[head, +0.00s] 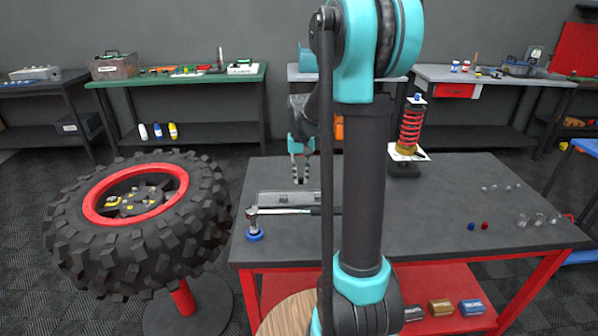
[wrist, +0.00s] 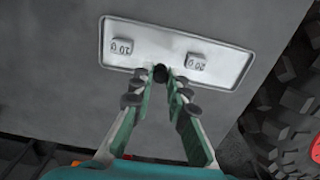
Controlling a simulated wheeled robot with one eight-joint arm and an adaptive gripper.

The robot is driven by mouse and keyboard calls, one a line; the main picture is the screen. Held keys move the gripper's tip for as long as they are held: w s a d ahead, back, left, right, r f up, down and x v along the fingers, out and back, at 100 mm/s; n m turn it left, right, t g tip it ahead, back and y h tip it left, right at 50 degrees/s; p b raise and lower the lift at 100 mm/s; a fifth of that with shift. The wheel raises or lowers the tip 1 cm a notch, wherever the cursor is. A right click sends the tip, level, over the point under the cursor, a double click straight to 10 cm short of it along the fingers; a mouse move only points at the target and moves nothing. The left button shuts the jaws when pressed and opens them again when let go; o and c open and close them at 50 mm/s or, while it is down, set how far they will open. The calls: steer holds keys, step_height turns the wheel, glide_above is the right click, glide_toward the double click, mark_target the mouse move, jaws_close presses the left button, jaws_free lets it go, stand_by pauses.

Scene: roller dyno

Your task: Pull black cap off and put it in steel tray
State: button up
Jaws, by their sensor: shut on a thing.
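My gripper (head: 301,180) points down over the steel tray (head: 265,198) near the back left of the dark workbench. In the wrist view my gripper (wrist: 161,78) is shut on the small black cap (wrist: 160,71), held between the fingertips. The steel tray (wrist: 118,59) lies beyond the fingertips in that view. It holds two small grey marked blocks, one at the left (wrist: 121,46) and one at the right (wrist: 196,61). The cap appears over the tray's near edge. I cannot tell its height above the tray. The cap is too small to make out in the head view.
A wrench (head: 285,211) lies in front of the tray, by a blue round piece (head: 255,235). A large tyre (head: 140,230) stands left of the bench. A red-spring shock absorber (head: 410,130) stands at the back. Small clear cups (head: 537,220) are at the right.

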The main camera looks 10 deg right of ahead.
mark_target(301, 199)
steer(key=shift+f, duration=3.05)
steer(key=shift+f, duration=0.15)
steer(key=o, duration=0.8)
step_height(301, 199, up, 12)
steer(key=shift+r, duration=0.1)
steer(key=shift+s, duration=0.1)
